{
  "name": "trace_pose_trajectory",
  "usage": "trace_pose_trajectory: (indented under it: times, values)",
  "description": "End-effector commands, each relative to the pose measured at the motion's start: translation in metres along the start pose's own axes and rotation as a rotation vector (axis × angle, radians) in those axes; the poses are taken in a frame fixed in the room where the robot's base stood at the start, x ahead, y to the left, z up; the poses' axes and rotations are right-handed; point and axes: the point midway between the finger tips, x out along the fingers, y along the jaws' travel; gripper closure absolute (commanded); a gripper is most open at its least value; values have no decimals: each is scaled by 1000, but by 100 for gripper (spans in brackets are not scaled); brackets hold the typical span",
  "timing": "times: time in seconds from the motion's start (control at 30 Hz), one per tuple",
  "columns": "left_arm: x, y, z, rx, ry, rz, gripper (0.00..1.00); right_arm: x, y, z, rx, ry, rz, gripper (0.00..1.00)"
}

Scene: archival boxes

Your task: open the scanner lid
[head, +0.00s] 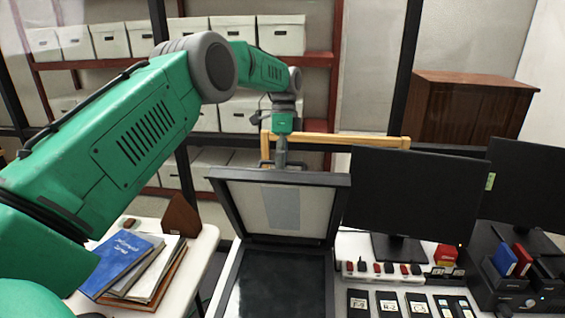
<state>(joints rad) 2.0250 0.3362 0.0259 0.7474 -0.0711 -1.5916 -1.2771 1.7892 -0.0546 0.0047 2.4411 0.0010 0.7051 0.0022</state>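The scanner lid (285,208) stands raised, tilted up from the scanner, its pale inner side with a grey strip facing me. The scanner's dark glass bed (280,285) shows below it. My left gripper (281,162) points down at the middle of the lid's top edge. Its fingertips are small and partly hidden by the lid, so I cannot tell whether they are open or shut, or whether they touch the lid. My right gripper is not in view.
Dark monitors (415,195) stand right of the lid. In front of them are labelled black boxes (390,303) and small red items. A white table (205,243) at left holds a blue book (125,262) and papers. Shelves with archival boxes (280,35) stand behind.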

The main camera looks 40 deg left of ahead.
Motion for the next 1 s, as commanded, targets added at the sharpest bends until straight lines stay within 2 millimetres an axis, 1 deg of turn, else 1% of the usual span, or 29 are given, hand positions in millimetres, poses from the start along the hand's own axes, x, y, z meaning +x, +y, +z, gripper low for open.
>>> trace_pose_trajectory:
  times: [0.17,0.27,0.37,0.6,0.7,0.83,1.0]
  values:
    - [-2,1,0,0,0,-2,68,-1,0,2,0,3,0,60]
    - [-10,4,0,1,0,-2,68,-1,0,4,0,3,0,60]
    - [-26,8,-1,1,1,-4,68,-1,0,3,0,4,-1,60]
    - [-70,21,-1,0,0,-2,68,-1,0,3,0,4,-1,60]
    - [-82,25,-1,0,0,-1,68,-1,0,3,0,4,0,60]
    - [-92,28,0,0,0,1,68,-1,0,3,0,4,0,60]
    - [-94,29,0,0,0,3,68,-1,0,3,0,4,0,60]
